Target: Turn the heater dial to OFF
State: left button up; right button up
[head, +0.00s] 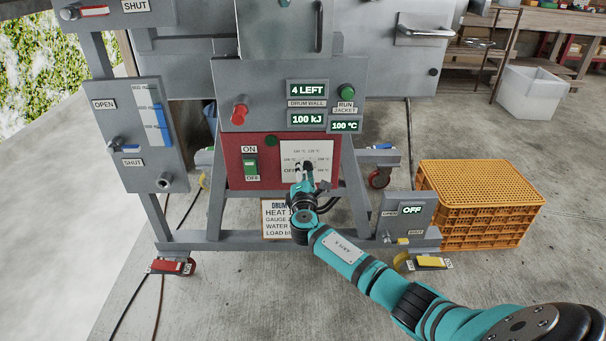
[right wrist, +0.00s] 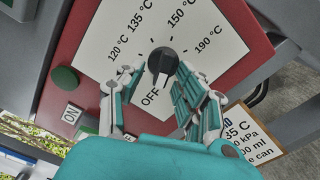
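The heater dial (head: 307,166) is a black knob on a white scale plate set in the red panel (head: 233,160). In the right wrist view the dial (right wrist: 163,61) has its narrow grip pointing down towards the OFF mark (right wrist: 150,97), away from the temperature marks. My right gripper (head: 305,183) is in front of the dial and partly covers the plate. In the right wrist view its fingers (right wrist: 157,74) are spread on either side of the dial's lower part, the right one close to it; contact cannot be told. My left gripper is not in view.
An ON/OFF rocker switch (head: 250,165) and a green button (head: 271,141) are on the red panel. Above are a red knob (head: 239,114) and displays reading 100 kJ and 100 °C. Orange crates (head: 480,205) stand at the right. Cables lie on the floor at left.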

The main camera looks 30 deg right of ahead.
jog(key=v, duration=1.2)
jog(key=shift+s, duration=0.1)
